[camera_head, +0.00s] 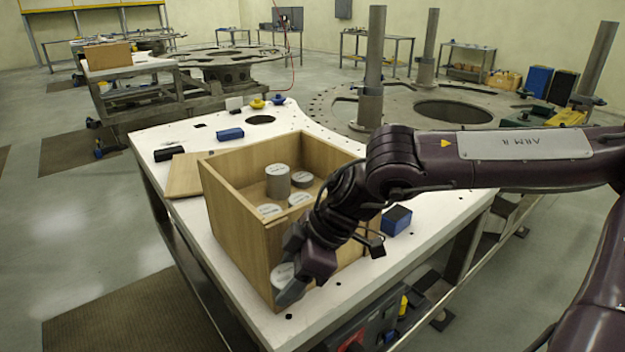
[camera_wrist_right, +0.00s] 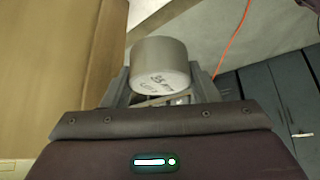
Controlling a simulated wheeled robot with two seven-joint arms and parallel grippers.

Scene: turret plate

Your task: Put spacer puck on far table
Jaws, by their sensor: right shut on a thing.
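My right gripper (camera_head: 291,284) is shut on a grey metal spacer puck (camera_head: 284,272), just outside the front wall of an open wooden box (camera_head: 236,225). The right wrist view shows the puck (camera_wrist_right: 160,66) between the two fingers, with handwritten marks on its face. Inside the box are a taller grey cylinder (camera_head: 277,183) and several flat pucks, one at the back right (camera_head: 303,178). A far table (camera_head: 131,69) with a light top stands at the back left, with a wooden box on it. My left gripper is not in view.
A large round plate with upright posts (camera_head: 371,70) stands behind on the right. Open floor lies at the left.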

